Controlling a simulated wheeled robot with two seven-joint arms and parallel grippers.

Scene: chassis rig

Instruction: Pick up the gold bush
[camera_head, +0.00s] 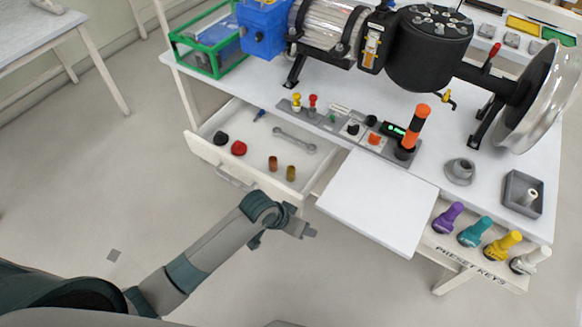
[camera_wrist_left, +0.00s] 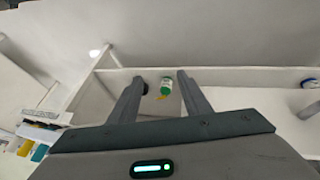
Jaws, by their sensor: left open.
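The gold bush (camera_head: 291,173) is a small upright cylinder in the open drawer (camera_head: 215,157), near its front right. A similar copper-brown bush (camera_head: 273,163) stands just left of it. My left gripper (camera_head: 302,229) is outside the drawer, in front of its right end and apart from both bushes. In the left wrist view its two fingers (camera_wrist_left: 160,97) are spread with nothing held between them. I cannot make out the gold bush for certain in that view. My right gripper is not in view.
The drawer also holds a wrench (camera_head: 295,141), a red knob (camera_head: 238,148) and a black knob (camera_head: 221,138). A white pull-out board (camera_head: 378,200) lies right of my gripper. Coloured preset keys (camera_head: 475,231) stand further right. Open floor lies left of my arm.

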